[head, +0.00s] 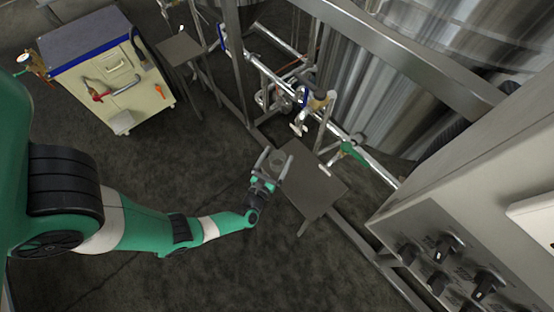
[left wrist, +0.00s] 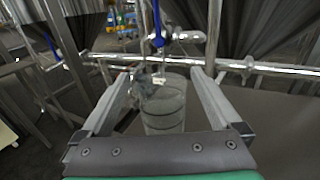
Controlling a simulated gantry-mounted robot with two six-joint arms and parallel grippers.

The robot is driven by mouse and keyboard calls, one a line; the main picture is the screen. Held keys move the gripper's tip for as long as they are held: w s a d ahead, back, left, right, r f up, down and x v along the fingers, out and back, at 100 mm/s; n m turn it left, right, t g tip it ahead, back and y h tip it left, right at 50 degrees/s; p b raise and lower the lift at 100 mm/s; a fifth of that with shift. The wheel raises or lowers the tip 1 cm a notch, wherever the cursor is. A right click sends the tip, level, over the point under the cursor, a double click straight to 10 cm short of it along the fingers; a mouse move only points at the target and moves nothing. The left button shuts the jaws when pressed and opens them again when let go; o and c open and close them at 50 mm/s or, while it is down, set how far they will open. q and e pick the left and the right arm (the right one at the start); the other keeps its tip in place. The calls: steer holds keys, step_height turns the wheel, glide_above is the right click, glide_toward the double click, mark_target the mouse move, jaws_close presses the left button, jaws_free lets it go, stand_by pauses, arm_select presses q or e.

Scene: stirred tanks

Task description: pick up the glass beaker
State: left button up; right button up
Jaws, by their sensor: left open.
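The clear glass beaker (left wrist: 164,108) shows in the left wrist view between the two fingers of my left gripper (left wrist: 161,75). The fingers are spread, with a visible gap on each side of the glass. In the head view the beaker (head: 278,157) is faint and small, at the left edge of a small grey shelf (head: 318,188). My left gripper (head: 271,163) reaches it there from the lower left, open. The beaker's base is partly hidden by the gripper body in the wrist view. My right gripper is in neither view.
A steel frame with pipes and valves (head: 300,98) stands just behind the shelf. A control panel with black knobs (head: 445,245) is at the lower right. A cream cabinet (head: 125,85) and another small shelf (head: 180,48) are at the upper left. The dark floor is open.

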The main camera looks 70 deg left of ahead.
arm_select(q)
steer(key=x, duration=0.3)
steer(key=shift+w+a+f+b, duration=0.1)
steer(key=shift+w+a+b, duration=0.15)
steer(key=shift+b, duration=0.05)
steer(key=shift+s, duration=0.1)
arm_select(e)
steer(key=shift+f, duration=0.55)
arm_select(q)
steer(key=shift+d, duration=0.1)
steer(key=shift+c, duration=1.2)
steer(key=c, duration=1.2)
steer(key=shift+r+p, duration=0.6)
steer(key=shift+r, duration=0.1)
step_height(320, 180, up, 3)
steer(key=p, duration=0.3)
step_height(320, 180, up, 5)
steer(key=p, duration=0.4)
glide_above(280, 159)
steer(key=v, duration=0.3)
steer(key=s+d+r+p, duration=0.3)
steer(key=s+d, duration=0.3)
steer(key=s, duration=0.2)
steer(key=shift+d+r+p, duration=0.3)
steer(key=shift+p, duration=0.1)
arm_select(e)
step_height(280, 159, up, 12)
